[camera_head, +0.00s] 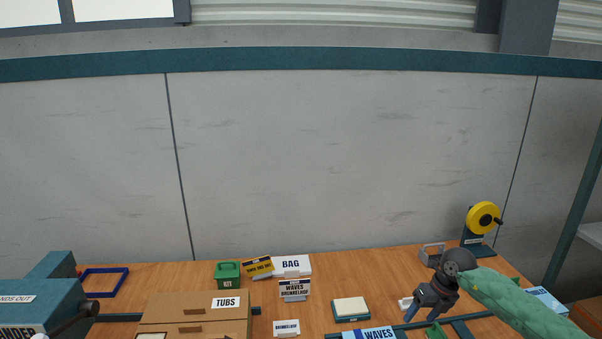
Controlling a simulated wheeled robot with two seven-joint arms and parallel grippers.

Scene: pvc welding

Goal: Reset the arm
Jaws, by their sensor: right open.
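My right arm, in a green sleeve, comes in from the lower right of the head view. Its dark gripper (425,311) points down and left over the right part of the wooden table (345,285). The gripper is open, and nothing shows between its fingers. A small white piece (405,303) lies close by its left side; I cannot tell whether they touch. A green item (436,330) shows below the gripper, partly cut off by the frame edge. My left gripper is not in view.
A yellow wheel on a stand (483,218) is at the back right. A cardboard box marked TUBS (195,308), a green KIT box (227,275), a BAG box (292,266) and a white-topped pad (351,308) stand left of the gripper. A teal machine (45,305) is far left.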

